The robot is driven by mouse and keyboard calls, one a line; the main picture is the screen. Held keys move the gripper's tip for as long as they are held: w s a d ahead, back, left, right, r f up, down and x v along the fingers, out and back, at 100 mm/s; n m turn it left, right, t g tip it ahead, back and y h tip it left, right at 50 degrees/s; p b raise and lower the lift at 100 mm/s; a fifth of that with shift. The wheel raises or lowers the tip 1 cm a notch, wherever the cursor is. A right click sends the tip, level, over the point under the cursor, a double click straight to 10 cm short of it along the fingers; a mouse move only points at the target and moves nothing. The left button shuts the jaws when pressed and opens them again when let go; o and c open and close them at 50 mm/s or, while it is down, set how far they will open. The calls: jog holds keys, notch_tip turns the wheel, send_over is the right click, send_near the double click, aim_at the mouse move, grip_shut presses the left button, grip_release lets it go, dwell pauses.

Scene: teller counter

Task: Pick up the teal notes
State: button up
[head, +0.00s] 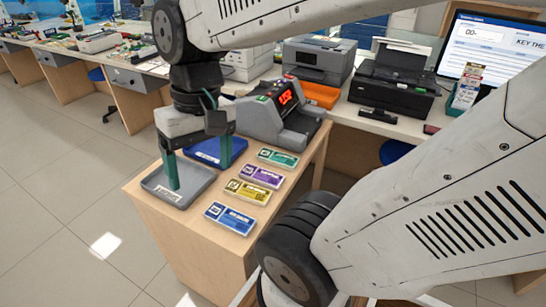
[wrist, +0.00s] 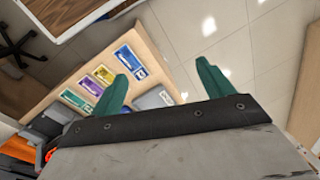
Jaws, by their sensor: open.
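The teal notes (head: 278,158) lie flat on the wooden counter, the farthest of a row of note bundles, close to the cash machine. They also show in the wrist view (wrist: 72,98), at the far left end of the row. My gripper (head: 198,172) is open with nothing between its green fingers. In the head view it is over the trays, left of the teal notes and apart from them. In the wrist view the fingers (wrist: 163,65) point away from the teal notes.
Purple (head: 262,175), yellow (head: 247,192) and blue (head: 230,217) bundles line up nearer than the teal one. A grey tray (head: 158,191) and a blue tray (head: 203,158) lie left. A grey cash machine (head: 266,121) with red digits stands behind. Printers (head: 390,88) stand farther back.

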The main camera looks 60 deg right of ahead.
jog(key=w+d+f+m+y, duration=0.3)
jog(key=w+m, duration=0.1)
jog(key=w, duration=0.1)
jog(key=m+t+y, duration=0.1)
jog(key=m+t, duration=1)
jog(key=m, duration=1)
send_over(280, 157)
jog(key=s+a, duration=0.1)
jog(key=a, duration=0.6)
notch_tip(280, 157, down, 17)
jog(key=s+d+f+m+h, duration=0.1)
jog(key=s+d+f+m, duration=0.1)
jog(key=s+d+f+m+t+h, duration=0.1)
jog(key=s+d+f+m, duration=0.1)
jog(key=d+f, duration=0.1)
jog(key=s+d+f+m+t+h, duration=0.1)
jog(key=s+d+f+m, duration=0.1)
jog(key=shift+s+d+f+m+h, duration=0.25)
jog(key=shift+f+m+h, duration=0.05)
jog(key=shift+f+h, duration=0.1)
jog(key=shift+d+f, duration=0.15)
jog(key=shift+f, duration=0.1)
jog(key=x, duration=0.7)
jog(key=shift+w, duration=0.2)
